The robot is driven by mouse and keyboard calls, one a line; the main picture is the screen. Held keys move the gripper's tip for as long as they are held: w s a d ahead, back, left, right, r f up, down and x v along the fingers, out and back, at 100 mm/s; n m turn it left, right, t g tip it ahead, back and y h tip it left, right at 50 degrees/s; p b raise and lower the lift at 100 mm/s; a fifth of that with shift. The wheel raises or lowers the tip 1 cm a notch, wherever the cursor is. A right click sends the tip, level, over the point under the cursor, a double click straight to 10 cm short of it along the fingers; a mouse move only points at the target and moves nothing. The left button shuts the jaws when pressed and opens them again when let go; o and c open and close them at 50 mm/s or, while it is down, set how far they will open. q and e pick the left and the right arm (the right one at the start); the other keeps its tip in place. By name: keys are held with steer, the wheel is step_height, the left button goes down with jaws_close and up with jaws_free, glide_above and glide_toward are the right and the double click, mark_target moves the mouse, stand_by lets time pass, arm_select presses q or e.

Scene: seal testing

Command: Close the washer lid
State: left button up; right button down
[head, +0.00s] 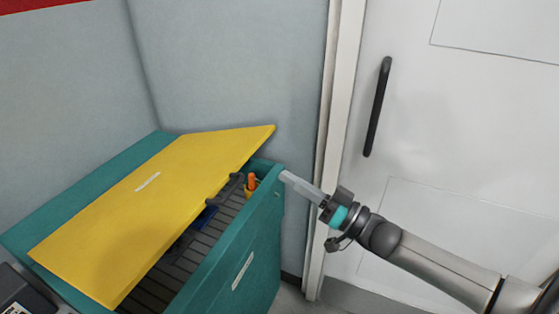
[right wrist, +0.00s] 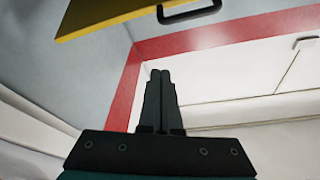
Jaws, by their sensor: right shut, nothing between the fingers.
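The washer is a teal box (head: 236,268) with a yellow lid (head: 165,200) that stands partly open, tilted up above the dark slatted inside. A dark handle (head: 225,188) sits at the lid's front edge. In the right wrist view the lid (right wrist: 100,15) and its handle (right wrist: 190,12) show at the top, above and beyond my fingers. My right gripper (head: 284,177) is shut and empty, just right of the washer's right corner in the head view. Its closed fingers also show in the right wrist view (right wrist: 160,75). My left gripper is not in view.
An orange-topped item (head: 252,182) and a blue item (head: 206,216) are inside the washer. A white door (head: 455,130) with a black handle (head: 377,107) is at the right. Grey walls (head: 230,70) stand close behind the washer. A dark device (head: 20,292) is at lower left.

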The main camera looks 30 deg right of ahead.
steer(key=x, duration=1)
steer(key=shift+s+a+f+b, duration=0.15)
steer(key=shift+s+f, duration=0.05)
steer(key=shift+f, duration=0.45)
steer(key=shift+s+a+f+b, duration=0.1)
steer(key=shift+s+a+f, duration=0.05)
steer(key=shift+f, duration=0.45)
steer(key=shift+s+a+f+b, duration=0.15)
steer(key=shift+s+f, duration=0.05)
steer(key=shift+f, duration=0.45)
